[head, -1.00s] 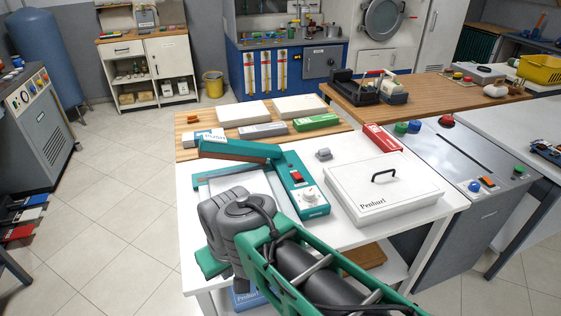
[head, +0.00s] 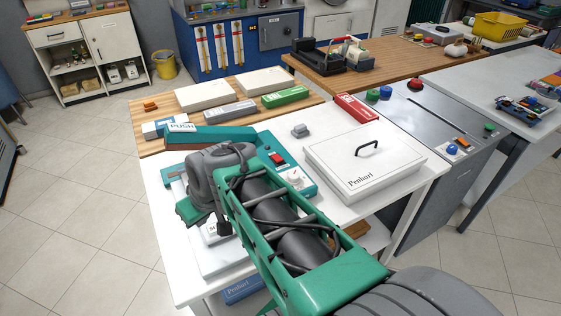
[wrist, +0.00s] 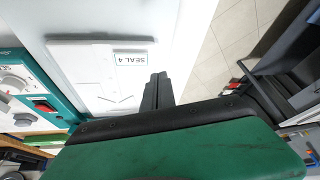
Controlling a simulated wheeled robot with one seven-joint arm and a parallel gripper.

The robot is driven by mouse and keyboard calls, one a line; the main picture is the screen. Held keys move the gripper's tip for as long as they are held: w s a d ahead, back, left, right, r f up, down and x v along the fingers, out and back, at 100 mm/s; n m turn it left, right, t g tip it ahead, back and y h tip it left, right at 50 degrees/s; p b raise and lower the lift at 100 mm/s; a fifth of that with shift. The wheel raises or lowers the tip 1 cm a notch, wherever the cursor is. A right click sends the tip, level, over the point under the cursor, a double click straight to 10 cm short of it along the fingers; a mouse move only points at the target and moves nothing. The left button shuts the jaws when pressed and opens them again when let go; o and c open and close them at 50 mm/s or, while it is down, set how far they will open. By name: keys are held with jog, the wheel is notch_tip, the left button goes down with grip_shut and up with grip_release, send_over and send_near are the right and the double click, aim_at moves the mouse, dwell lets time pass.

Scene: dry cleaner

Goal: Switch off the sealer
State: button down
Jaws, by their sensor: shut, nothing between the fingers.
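The teal sealer (head: 235,134) stands on the white table, its long arm marked PUSH at the left end. Its red rocker switch (head: 277,158) and white dial (head: 294,177) are on the right-hand panel. In the wrist view the red switch (wrist: 43,106) and dial (wrist: 14,84) show at the left edge. I cannot tell which way the rocker is pressed. My gripper (wrist: 157,80) is shut and empty, above the white base plate with the SEAL 4 label (wrist: 131,59), apart from the switch. In the head view my arm hides the fingers and part of the sealer.
A white lidded box marked Penhurl (head: 365,162) stands right of the sealer, with a small grey block (head: 300,131) and a red box (head: 356,107) behind. White slabs and a green box (head: 285,96) lie on the wooden board behind. Floor at left is clear.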

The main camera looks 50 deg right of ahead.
aim_at(277, 158)
jog(key=w+d+t, duration=0.1)
jog(key=d, duration=0.2)
jog(key=w+d+f+t+b, duration=0.1)
jog(key=d, duration=0.3)
jog(key=w+d+m, duration=0.1)
jog(key=d, duration=0.3)
jog(key=shift+w+d+f+t+b, duration=0.2)
jog(key=shift+w+f+t+b, duration=0.1)
jog(key=shift+t, duration=0.1)
jog(key=shift+m+t+h, duration=0.4)
jog(key=shift+t+h, duration=0.1)
jog(key=shift+t, duration=0.3)
jog(key=d, duration=0.6)
jog(key=shift+s+d+r+b, duration=0.1)
jog(key=shift+s+d+b, duration=0.1)
jog(key=shift+b, duration=0.2)
jog(key=s+d+r+t+h, duration=0.1)
jog(key=d, duration=0.3)
jog(key=s+d+r+m+t+h, duration=0.1)
jog(key=s+d, duration=0.1)
jog(key=d, duration=0.2)
jog(key=s+d+r+t+h+b, duration=0.1)
jog(key=s+d, duration=0.1)
jog(key=d, duration=0.3)
jog(key=shift+s+d+m, duration=0.1)
jog(key=shift+s+m, duration=0.15)
jog(key=shift+m, duration=0.15)
jog(key=shift+w, duration=0.1)
